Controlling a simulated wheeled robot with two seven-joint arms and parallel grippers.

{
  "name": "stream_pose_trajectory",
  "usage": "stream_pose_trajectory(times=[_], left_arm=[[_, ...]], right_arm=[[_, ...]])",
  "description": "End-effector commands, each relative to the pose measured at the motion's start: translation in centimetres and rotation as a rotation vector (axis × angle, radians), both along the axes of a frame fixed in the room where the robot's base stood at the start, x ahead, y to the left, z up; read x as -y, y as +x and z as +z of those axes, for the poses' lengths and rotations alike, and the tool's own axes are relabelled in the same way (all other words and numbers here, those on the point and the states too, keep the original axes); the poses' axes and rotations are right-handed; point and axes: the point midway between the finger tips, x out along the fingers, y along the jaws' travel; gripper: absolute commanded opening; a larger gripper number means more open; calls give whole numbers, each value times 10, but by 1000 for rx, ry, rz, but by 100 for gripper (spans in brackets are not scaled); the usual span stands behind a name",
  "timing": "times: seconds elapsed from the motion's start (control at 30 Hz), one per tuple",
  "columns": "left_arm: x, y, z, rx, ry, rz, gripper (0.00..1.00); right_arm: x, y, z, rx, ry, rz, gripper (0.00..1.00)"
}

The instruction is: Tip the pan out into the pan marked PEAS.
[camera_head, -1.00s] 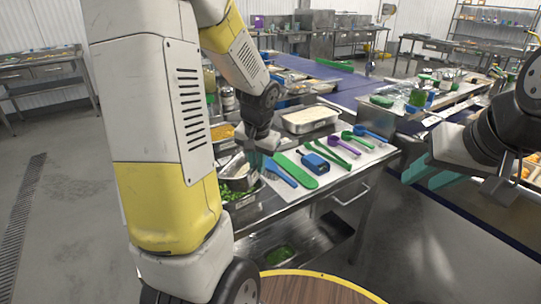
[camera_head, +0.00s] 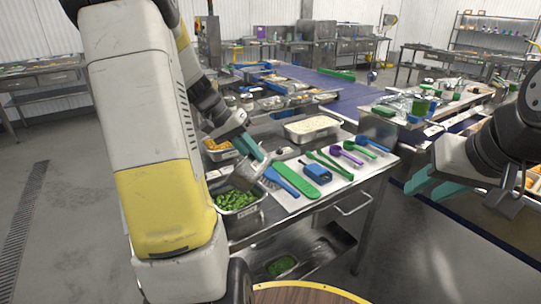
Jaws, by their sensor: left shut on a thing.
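My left gripper (camera_head: 252,150), with teal fingers, is shut on a small grey metal pan (camera_head: 244,177) above the left end of the worktable. The pan is strongly tilted, and its inside is hard to make out. Directly below it is a steel pan (camera_head: 247,212) holding green pieces (camera_head: 236,198). That pan's front label is too small to read. Whether anything is falling between the two pans cannot be told. My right gripper (camera_head: 432,186) is open and empty at the right, away from the worktable.
A tray of white food (camera_head: 312,128) and a pan of orange food (camera_head: 218,145) stand behind.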

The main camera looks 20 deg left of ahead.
Motion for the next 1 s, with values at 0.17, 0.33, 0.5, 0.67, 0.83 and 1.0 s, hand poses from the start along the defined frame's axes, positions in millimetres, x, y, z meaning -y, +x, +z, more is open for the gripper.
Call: stream_pose_trajectory(times=[0.17, 0.33, 0.5, 0.67, 0.83, 1.0], left_arm=[[-10, 2, 8, -17, -141, 4, 0], [-19, 3, 16, -30, -276, 4, 0], [-29, 4, 21, -47, -413, 4, 0], [-39, 4, 26, -61, -541, 2, 0], [-49, 6, 28, -77, -669, 2, 0], [-56, 6, 30, -87, -763, 1, 0]], right_arm=[[0, 0, 0, 0, 0, 0, 36], [0, 0, 0, 0, 0, 0, 36], [0, 0, 0, 0, 0, 0, 36], [0, 0, 0, 0, 0, 0, 36], [0, 0, 0, 0, 0, 0, 36], [0, 0, 0, 0, 0, 0, 36]])
